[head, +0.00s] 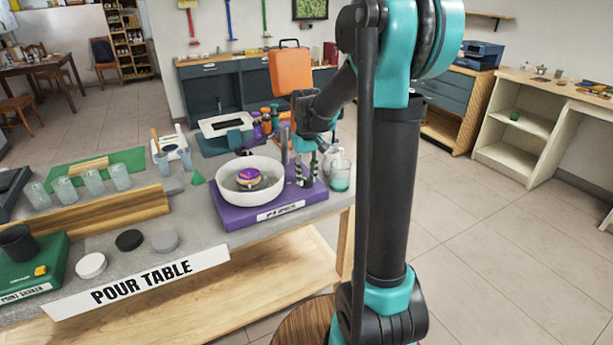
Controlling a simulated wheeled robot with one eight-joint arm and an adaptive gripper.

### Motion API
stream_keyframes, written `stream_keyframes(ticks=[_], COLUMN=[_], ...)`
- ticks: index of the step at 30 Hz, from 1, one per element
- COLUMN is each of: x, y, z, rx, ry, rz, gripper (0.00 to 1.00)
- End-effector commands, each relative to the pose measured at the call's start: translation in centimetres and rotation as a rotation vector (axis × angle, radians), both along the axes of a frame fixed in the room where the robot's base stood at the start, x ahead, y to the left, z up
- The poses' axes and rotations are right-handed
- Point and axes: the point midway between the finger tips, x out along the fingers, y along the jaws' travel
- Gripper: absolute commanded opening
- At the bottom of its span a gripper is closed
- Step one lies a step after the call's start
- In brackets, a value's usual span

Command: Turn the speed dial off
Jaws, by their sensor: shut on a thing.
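The purple machine (238,213) stands at the right end of the pour table, with a white label on its front that is too small to read. My gripper (306,182) points down onto the machine's top, just right of the bowl. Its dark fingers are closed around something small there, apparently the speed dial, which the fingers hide. The dial's setting cannot be seen.
A glass jar with green liquid (340,174) stands close right of my gripper. The green paint shaker (40,275) with a yellow knob is at the left.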

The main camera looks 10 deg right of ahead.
Motion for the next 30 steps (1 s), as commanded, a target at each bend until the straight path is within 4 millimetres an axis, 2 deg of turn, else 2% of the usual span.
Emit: stream_keyframes(ticks=[20, 21, 25, 30], x=[0.04, 0.04, 0.03, 0.02], y=[0.0, 0.0, 0.0, 0.0], z=[0.02, 0.02, 0.02, 0.01], rx=[0.0, 0.0, 0.0, 0.0], ry=[-0.001, -0.001, 0.0, 0.0], rz=[0.06, 0.06, 0.059, 0.059], gripper=[0.0, 0.32, 0.48, 0.49])
